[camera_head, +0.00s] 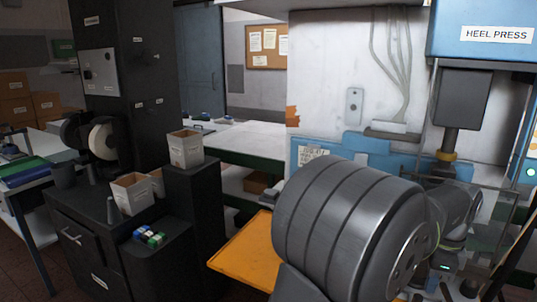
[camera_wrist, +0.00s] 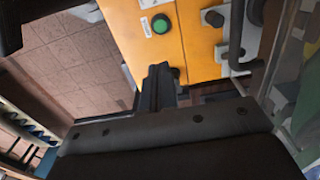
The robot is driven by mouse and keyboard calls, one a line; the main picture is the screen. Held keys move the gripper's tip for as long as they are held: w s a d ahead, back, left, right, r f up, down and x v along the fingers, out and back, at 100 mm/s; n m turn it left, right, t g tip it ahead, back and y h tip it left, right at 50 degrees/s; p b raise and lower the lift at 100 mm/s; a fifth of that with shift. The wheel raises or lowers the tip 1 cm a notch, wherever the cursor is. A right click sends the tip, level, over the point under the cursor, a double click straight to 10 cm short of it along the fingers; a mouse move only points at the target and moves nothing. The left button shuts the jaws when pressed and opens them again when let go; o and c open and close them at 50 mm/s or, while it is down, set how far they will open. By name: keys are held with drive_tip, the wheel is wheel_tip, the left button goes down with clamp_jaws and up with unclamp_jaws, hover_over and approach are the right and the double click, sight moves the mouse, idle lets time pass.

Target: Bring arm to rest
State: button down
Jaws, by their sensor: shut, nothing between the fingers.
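My gripper (camera_wrist: 160,74) shows in the wrist view as dark fingers together at the centre, with nothing between them. The broad dark gripper body fills the bottom of that view. The fingers point toward an orange panel (camera_wrist: 202,62) with a green button (camera_wrist: 161,24); I cannot tell how far apart they are. In the head view, my large grey arm link fills the lower right, in front of the heel press (camera_head: 462,95). My gripper cannot be made out in that view.
A black cabinet (camera_head: 95,235) at left carries open white boxes (camera_head: 133,193) and small coloured items (camera_head: 150,237). An orange surface (camera_head: 245,255) lies beside my arm. A white bench (camera_head: 245,140) stands behind. Brown tiled floor (camera_wrist: 75,60) shows in the wrist view.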

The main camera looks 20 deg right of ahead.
drive_tip(key=shift+n+h, duration=0.7)
drive_tip(key=shift+d+r, duration=0.2)
drive_tip(key=shift+r, duration=0.8)
drive_tip(key=shift+d+r, duration=0.2)
drive_tip(key=shift+r, duration=0.8)
drive_tip(key=shift+g, duration=0.3)
drive_tip(key=shift+w, duration=0.1)
